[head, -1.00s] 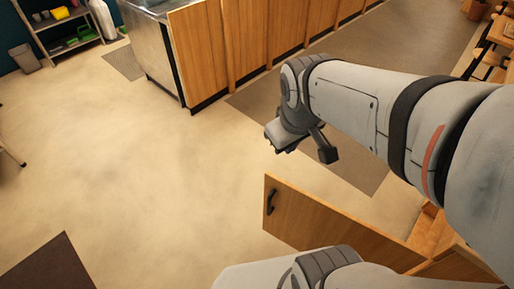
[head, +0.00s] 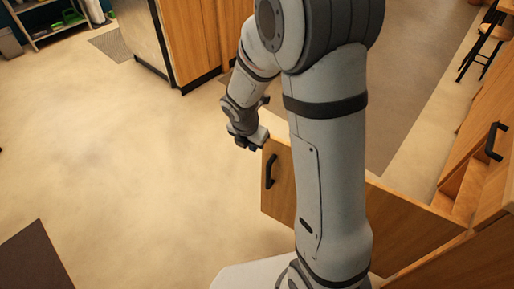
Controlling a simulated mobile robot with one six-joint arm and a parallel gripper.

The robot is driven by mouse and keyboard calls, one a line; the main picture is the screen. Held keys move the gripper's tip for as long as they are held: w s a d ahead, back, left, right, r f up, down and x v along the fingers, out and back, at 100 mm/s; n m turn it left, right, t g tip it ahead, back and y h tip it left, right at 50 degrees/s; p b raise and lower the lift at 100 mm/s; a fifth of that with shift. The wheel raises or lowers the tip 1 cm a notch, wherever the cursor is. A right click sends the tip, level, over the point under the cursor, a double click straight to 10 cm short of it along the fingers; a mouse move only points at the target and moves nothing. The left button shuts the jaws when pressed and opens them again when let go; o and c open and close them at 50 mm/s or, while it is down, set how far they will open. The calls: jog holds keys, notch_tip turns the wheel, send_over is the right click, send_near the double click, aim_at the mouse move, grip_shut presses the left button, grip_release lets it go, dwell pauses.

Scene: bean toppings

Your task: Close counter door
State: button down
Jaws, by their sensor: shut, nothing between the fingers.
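The wooden counter door (head: 278,185) stands open in the head view, swung out from the counter (head: 447,258) at the lower right. Its black handle (head: 270,171) is near the door's free left end. My gripper (head: 246,142) is shut and empty, close to the top corner of that free end. I cannot tell whether it touches the door. My arm hides the middle of the door.
A wooden counter with a metal end (head: 136,30) stands at the back. A shelf (head: 62,22) is at the far left, a stool (head: 485,42) at the upper right. Dark mats (head: 37,262) lie on the floor. The floor left of the door is clear.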

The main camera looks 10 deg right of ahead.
jog(key=w+d+f+b, duration=0.3)
jog(key=w+d+f, duration=0.1)
jog(key=f, duration=0.4)
jog(key=shift+w+d+f, duration=0.15)
jog(key=shift+w+f, duration=0.05)
jog(key=shift+f, duration=0.05)
